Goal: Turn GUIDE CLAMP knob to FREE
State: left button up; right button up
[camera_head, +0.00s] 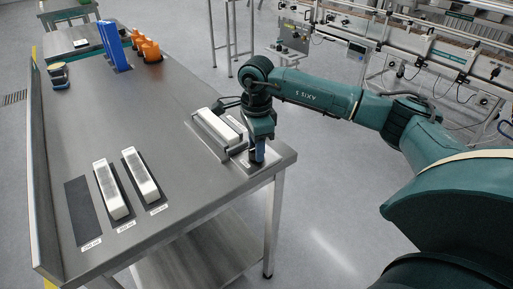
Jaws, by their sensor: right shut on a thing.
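My right gripper (257,158) comes down from above at the near right corner of the steel table. It is shut on a small dark knob on a plate beside a fixture, taken to be the GUIDE CLAMP knob. The gripper hides most of the knob, so its pointer and the FREE mark cannot be read. The fixture (226,149) just left of the gripper holds a white block (217,124) between dark rails. My left gripper is not in view.
Two white blocks, one (111,190) left of the other (140,174), lie on dark labelled pads at the table's (185,200) front. A bare dark pad (83,211) is beside them. Blue parts (112,47) and orange parts (148,50) stand at the back. The middle is clear.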

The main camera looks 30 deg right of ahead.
jog(key=shift+r+n, duration=0.1)
jog(key=shift+n, duration=0.3)
jog(key=o, duration=1)
notch_tip(320, 180, up, 13)
dwell(0.8)
